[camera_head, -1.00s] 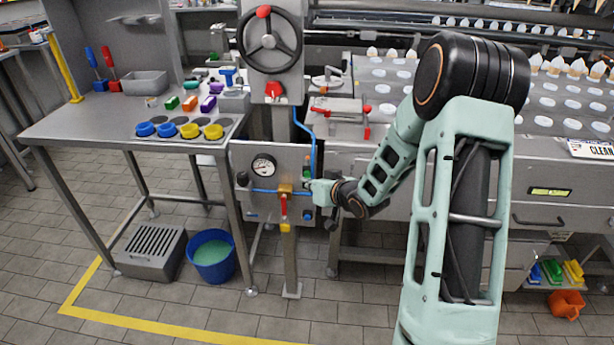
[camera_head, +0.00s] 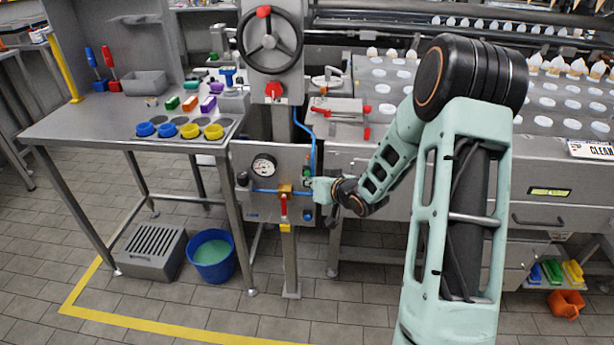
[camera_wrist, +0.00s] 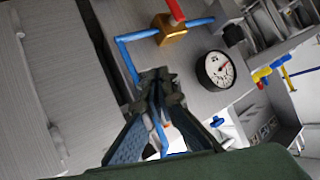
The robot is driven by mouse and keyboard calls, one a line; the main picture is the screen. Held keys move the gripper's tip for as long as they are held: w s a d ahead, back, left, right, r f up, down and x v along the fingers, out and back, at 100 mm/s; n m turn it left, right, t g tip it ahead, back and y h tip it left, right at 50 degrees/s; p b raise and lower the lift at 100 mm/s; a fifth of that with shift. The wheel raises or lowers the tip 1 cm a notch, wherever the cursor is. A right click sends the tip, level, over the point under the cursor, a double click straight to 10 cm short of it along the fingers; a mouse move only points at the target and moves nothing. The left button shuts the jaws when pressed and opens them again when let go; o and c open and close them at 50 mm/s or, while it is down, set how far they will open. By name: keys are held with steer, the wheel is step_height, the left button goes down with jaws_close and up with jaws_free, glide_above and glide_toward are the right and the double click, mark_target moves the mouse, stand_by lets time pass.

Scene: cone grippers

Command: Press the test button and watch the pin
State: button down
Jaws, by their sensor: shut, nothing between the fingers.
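A grey control panel (camera_head: 250,205) carries a round gauge (camera_head: 263,165) and a brass block (camera_head: 285,189) with a red lever. A small green spot shows at the panel's right side, just above my gripper (camera_head: 311,184); I cannot tell whether it is the test button. My gripper is shut and empty, its tips at or close to the panel; contact cannot be told. In the wrist view the shut fingertips (camera_wrist: 157,78) are beside the blue pipe (camera_wrist: 128,60), with the gauge (camera_wrist: 215,70) to their right. No button or pin can be made out there.
A steel table (camera_head: 75,125) with colored blocks and cups stands left of the panel. Below are a grey grated box (camera_head: 152,252) and a blue bucket (camera_head: 203,274). A handwheel (camera_head: 269,41) is above the panel; a machine with cone plates (camera_head: 550,115) is behind my arm.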

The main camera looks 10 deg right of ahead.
steer(key=shift+w+d, duration=0.15)
steer(key=shift+w, duration=0.35)
stand_by(1.3)
steer(key=shift+s, duration=0.15)
steer(key=shift+s+a, duration=0.3)
steer(key=shift+s, duration=0.45)
steer(key=shift+s, duration=0.1)
steer(key=s, duration=0.1)
steer(key=s+a, duration=0.1)
steer(key=s, duration=0.1)
steer(key=s+b, duration=0.1)
steer(key=shift+s+a, duration=0.25)
steer(key=shift+s, duration=0.05)
steer(key=shift+s+a, duration=0.1)
stand_by(0.4)
